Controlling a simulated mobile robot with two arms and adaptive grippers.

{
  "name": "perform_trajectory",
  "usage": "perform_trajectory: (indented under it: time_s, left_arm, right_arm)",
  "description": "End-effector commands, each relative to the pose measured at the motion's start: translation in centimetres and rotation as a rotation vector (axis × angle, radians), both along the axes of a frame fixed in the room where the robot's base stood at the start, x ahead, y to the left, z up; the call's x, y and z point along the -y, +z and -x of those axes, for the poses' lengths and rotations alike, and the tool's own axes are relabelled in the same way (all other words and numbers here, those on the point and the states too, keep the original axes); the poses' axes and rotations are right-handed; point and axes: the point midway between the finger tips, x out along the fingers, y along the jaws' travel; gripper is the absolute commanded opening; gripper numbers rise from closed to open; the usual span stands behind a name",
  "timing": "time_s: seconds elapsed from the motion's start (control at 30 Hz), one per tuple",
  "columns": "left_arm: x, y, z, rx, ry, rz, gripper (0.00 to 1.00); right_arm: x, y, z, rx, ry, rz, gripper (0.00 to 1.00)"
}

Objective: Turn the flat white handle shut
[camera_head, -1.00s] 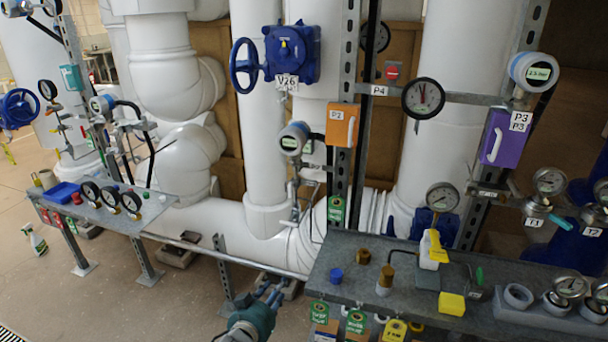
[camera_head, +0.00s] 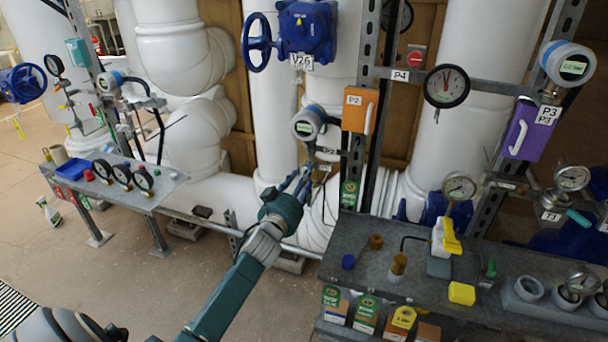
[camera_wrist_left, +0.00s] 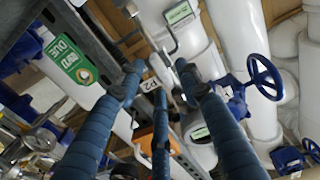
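My left gripper (camera_head: 303,178) is raised in front of the white pipes, below the round P2 transmitter (camera_head: 308,124). Its blue fingers are spread, with nothing seen between them, and they also show in the left wrist view (camera_wrist_left: 158,85). A thin pipe fitting (camera_head: 325,151) hangs under the transmitter, close above the fingertips; contact cannot be told. The orange P2 box (camera_head: 355,109) carries a pale upright handle (camera_head: 368,118), right of and above the gripper. The purple box (camera_head: 530,130) has a similar white handle (camera_head: 519,137). Which is the flat white handle is unclear. My right gripper is not in view.
A blue handwheel valve (camera_head: 305,30) is above the gripper. A steel upright (camera_head: 366,60) with gauges stands to the right. Another small bench (camera_head: 150,198) stands left; floor between is open.

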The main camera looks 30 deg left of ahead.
Motion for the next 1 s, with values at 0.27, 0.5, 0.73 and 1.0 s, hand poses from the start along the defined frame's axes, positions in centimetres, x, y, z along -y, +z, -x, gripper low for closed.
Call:
perform_trajectory:
  time_s: [0.27, 0.5, 0.73, 1.0]
  left_arm:
    - [-0.3, 0.0, -1.3, 0.000, -0.001, 0.000, 0.35]
    - [-0.3, 0.0, -1.3, 0.000, -0.001, 0.000, 0.23]
    - [-0.3, 0.0, -1.3, -0.001, -0.001, 0.000, 0.00]
    - [-0.3, -0.1, -1.3, -0.009, -0.001, -0.034, 0.00]
  right_arm:
    - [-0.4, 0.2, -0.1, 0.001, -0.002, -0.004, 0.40]
    - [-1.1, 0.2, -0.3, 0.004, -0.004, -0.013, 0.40]
    - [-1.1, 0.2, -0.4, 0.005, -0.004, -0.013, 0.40]
    - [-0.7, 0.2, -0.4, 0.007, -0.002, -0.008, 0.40]
